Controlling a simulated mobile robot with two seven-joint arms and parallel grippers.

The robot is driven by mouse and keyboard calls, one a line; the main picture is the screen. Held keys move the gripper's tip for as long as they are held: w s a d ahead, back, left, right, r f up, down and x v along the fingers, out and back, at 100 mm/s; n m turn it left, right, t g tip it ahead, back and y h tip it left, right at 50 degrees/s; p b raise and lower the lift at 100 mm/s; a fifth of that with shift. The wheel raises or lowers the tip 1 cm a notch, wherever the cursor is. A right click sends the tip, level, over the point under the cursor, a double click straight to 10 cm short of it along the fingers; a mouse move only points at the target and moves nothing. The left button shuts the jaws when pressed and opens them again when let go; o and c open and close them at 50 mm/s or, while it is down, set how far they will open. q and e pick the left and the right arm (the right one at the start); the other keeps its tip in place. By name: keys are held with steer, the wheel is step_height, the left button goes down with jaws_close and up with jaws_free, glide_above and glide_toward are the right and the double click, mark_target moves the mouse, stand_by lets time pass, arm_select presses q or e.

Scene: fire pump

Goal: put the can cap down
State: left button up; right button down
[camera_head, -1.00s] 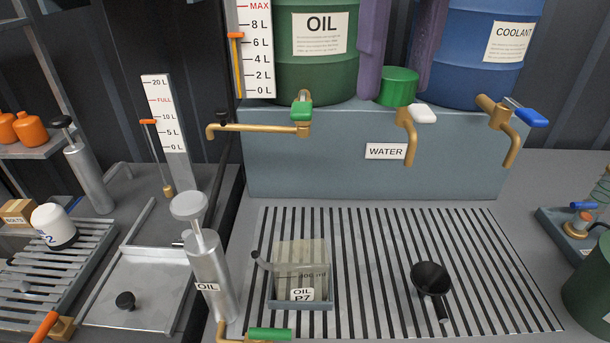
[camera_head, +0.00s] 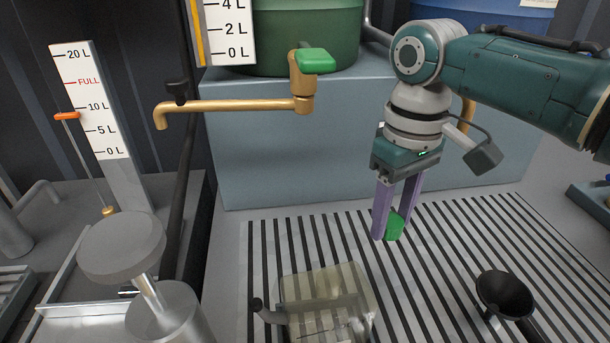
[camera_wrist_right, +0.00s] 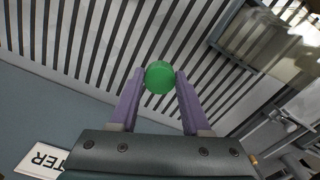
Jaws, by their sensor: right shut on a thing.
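The can cap is a small green round piece (camera_head: 394,227), held between the purple fingers of my right gripper (camera_head: 392,231). In the head view the fingers point down over the striped drain grate (camera_head: 275,235), right of the clear oil can. I cannot tell whether the cap touches the grate. In the right wrist view the cap (camera_wrist_right: 160,78) sits at the fingertips (camera_wrist_right: 160,74) with the slats behind it. My left gripper is not in view.
The clear can (camera_head: 325,295) with its spout stands at the front of the grate. A black funnel (camera_head: 505,293) lies to the right. A pump cylinder (camera_head: 165,315) is at front left. Grate between can and funnel is clear.

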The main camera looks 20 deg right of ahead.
mark_target(381, 263)
step_height(381, 263, down, 2)
steer(key=shift+s+f, duration=0.15)
steer(key=shift+f, duration=0.1)
steer(key=shift+f+b, duration=1)
steer(key=shift+f, duration=1)
steer(key=shift+f, duration=0.15)
steer(key=shift+c, duration=1.8)
jaws_free()
step_height(381, 263, up, 11)
steer(key=p, duration=0.3)
steer(key=shift+r, duration=0.75)
